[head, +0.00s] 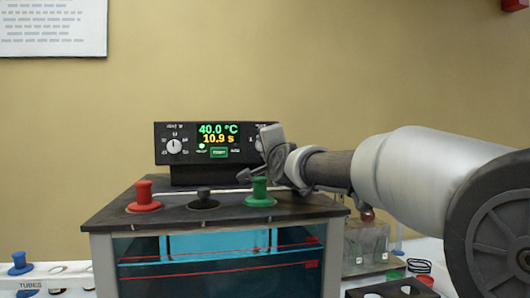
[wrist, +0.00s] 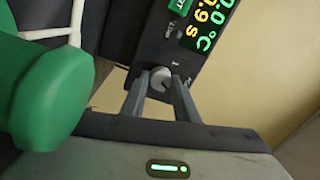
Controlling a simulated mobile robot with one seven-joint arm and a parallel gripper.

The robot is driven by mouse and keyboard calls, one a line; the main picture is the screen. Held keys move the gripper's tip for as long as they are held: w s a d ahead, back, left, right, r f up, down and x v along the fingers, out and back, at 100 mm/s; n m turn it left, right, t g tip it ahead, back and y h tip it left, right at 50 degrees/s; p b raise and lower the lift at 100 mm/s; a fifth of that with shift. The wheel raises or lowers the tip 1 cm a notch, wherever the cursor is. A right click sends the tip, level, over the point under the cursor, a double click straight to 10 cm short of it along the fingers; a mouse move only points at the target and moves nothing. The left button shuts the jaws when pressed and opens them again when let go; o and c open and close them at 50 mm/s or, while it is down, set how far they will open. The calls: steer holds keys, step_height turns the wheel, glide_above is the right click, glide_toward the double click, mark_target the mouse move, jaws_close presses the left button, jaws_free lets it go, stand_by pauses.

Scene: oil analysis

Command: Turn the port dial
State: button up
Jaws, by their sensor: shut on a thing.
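The black control panel (head: 187,157) stands at the back of the bath's top and has a dial at each end. My gripper (head: 262,150) is at the right-hand dial and hides most of it in the head view. In the wrist view my gripper's two fingers (wrist: 160,88) are shut on that round grey dial (wrist: 160,77), one on each side. The label beside it is too small to read, so I cannot confirm that it says port. The left-hand dial (head: 174,146) is white with marks around it and is untouched.
The panel's display (head: 218,134) reads 40.0 °C and 10.9 s, above a green button (head: 219,153). The green stopper is close below my gripper.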

steer(key=shift+r, duration=0.15)
steer(key=o, duration=1.1)
steer(key=shift+c, duration=0.2)
steer(key=b+v, duration=0.3)
steer(key=b, duration=0.1)
steer(key=b+v, duration=0.3)
steer(key=b, duration=0.2)
steer(key=f+b+v, duration=0.1)
steer(key=b+v, duration=0.1)
steer(key=b, duration=0.3)
steer(key=shift+s+f, duration=0.15)
steer(key=shift+s, duration=0.2)
steer(key=v, duration=0.5)
steer(key=p+v, duration=0.1)
steer(key=v, duration=0.2)
steer(key=shift+s+d+r, duration=0.2)
steer(key=shift+s+r, duration=0.1)
steer(key=shift+r, duration=0.05)
